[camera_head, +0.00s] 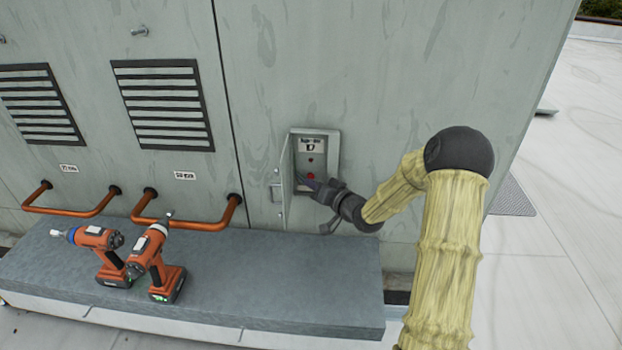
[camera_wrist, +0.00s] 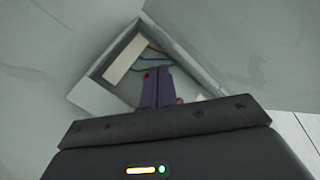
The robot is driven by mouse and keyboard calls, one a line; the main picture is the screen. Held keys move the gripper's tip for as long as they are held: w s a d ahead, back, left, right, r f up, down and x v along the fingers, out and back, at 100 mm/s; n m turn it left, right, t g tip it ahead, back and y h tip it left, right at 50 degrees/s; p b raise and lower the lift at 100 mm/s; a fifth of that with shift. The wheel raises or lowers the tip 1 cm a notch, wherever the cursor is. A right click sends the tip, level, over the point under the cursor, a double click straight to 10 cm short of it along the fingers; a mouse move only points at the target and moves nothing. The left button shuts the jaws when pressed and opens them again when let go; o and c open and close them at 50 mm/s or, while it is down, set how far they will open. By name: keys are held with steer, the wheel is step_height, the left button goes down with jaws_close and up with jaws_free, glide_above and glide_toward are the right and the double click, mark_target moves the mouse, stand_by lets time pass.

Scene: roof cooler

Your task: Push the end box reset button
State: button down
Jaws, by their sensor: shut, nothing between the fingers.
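The end box (camera_head: 317,150) is a small grey box on the wall of the unit, with its door (camera_head: 286,183) swung open to the left. Inside it, a red round button (camera_head: 310,176) shows below a dark label. My gripper (camera_head: 308,184) is shut and empty, its tips at the lower part of the box opening, just below the red button. In the wrist view, the shut fingers (camera_wrist: 157,88) point into the open box (camera_wrist: 108,92), where coloured wires and a small red spot show. I cannot tell whether the fingertips touch anything.
A grey ledge (camera_head: 215,285) runs along the wall below the box. Two orange cordless drills (camera_head: 97,240) stand on its left part; its right part is clear. Copper pipes (camera_head: 190,222) and louvred vents (camera_head: 162,105) are on the wall to the left.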

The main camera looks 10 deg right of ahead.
stand_by(0.3)
steer(key=s+a+b, duration=0.1)
steer(key=s, duration=0.4)
steer(key=shift+s+a, duration=0.4)
steer(key=s+n+g+h, duration=0.2)
steer(key=s+g+h, duration=0.5)
steer(key=s, duration=1.9)
steer(key=g, duration=0.5)
steer(key=shift+s, duration=0.2)
steer(key=shift+r, duration=0.1)
